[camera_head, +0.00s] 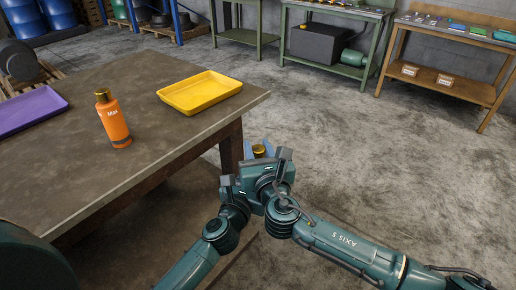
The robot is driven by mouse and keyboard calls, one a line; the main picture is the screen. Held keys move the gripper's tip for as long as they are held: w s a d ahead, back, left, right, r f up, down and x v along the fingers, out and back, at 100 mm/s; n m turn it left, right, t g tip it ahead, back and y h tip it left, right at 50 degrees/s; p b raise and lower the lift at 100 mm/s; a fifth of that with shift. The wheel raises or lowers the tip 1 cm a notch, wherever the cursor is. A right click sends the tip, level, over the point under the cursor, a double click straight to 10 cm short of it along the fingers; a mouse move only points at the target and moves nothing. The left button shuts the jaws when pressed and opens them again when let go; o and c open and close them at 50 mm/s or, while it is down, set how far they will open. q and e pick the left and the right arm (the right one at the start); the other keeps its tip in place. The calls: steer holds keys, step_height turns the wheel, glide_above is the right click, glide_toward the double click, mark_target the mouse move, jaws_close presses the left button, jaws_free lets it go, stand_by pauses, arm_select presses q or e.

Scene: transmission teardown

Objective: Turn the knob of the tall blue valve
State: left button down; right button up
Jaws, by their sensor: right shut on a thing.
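A small gold-coloured knob (259,150) with blue parts beside it (248,151) shows just past the table's right corner; I take this to be the blue valve. The rest of the valve is hidden behind my grippers and arms. My right gripper (262,168), on the teal arm from the lower right, is at the knob and shut on it, with one dark fingertip to its right. Another teal arm of mine comes up from the bottom and meets the right wrist; its gripper cannot be told apart there.
A brown table (160,150) at left holds a yellow tray (185,108), an orange bottle (114,122) and a purple tray (30,112). Its right edge is close to my grippers. Green benches (330,12) and a wooden workbench (445,75) stand behind. The floor at right is clear.

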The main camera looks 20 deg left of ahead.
steer(key=o, duration=1)
steer(key=shift+c, duration=0.2)
steer(key=v, duration=1.2)
steer(key=shift+s+a, duration=0.1)
